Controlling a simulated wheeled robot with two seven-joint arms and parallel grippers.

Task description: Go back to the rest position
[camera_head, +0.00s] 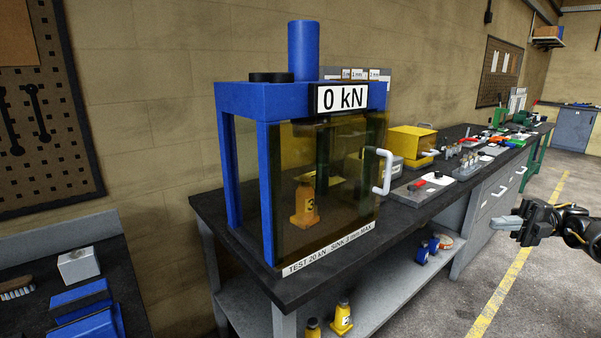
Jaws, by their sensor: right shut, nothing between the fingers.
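My right gripper (507,223) is at the right edge, pointing left. It is shut and empty, held in the air over the aisle, apart from the workbench. My left gripper does not show. A blue press frame (240,107) with a "0 kN" display (342,97) stands on the dark bench. Its tinted yellow guard door (345,200) with a white handle (383,172) looks closed. Behind the guard stands an orange jack (305,205) marked 3.
The bench (245,265) runs to the far right, with a yellow box (411,145) and several small parts on it. More yellow jacks (342,318) stand on the lower shelf. A second bench with blue parts (85,305) is at lower left. The aisle floor (555,270) is clear.

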